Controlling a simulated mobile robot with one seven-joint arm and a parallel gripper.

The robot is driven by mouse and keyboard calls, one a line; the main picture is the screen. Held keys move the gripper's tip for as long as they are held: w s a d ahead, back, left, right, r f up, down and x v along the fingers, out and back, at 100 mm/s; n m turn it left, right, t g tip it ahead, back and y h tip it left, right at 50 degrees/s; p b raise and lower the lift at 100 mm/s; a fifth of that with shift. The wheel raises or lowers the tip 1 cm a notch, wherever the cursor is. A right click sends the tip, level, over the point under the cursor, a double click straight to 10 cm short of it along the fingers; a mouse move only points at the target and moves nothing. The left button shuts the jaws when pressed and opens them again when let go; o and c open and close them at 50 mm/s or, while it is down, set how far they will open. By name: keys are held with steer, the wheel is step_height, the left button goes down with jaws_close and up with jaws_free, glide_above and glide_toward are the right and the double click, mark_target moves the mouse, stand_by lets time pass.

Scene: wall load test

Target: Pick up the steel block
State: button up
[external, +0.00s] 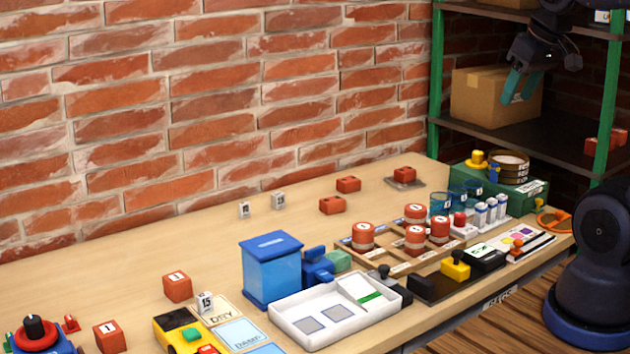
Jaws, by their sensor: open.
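No block is plainly marked as steel. Two small pale grey blocks with dark markings, a left one (244,209) and a right one (278,201), stand apart near the brick wall at the back of the table. A similar pale block marked 15 (205,302) stands at the front, by the card reading DRY. I cannot tell which is the steel block. My gripper (520,88) has teal fingers and is open and empty. It hangs high at the upper right, in front of a cardboard box, far from these pale blocks.
A brick wall (200,110) bounds the table (130,262). Red bricks (348,184) lie at the back. A blue box (272,268), white tray (330,335) and red-topped jars (363,237) crowd the front. A green-posted shelf (437,75) holds the cardboard box (480,98). The back left is clear.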

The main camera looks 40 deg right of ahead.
steer(key=shift+c, duration=1.4)
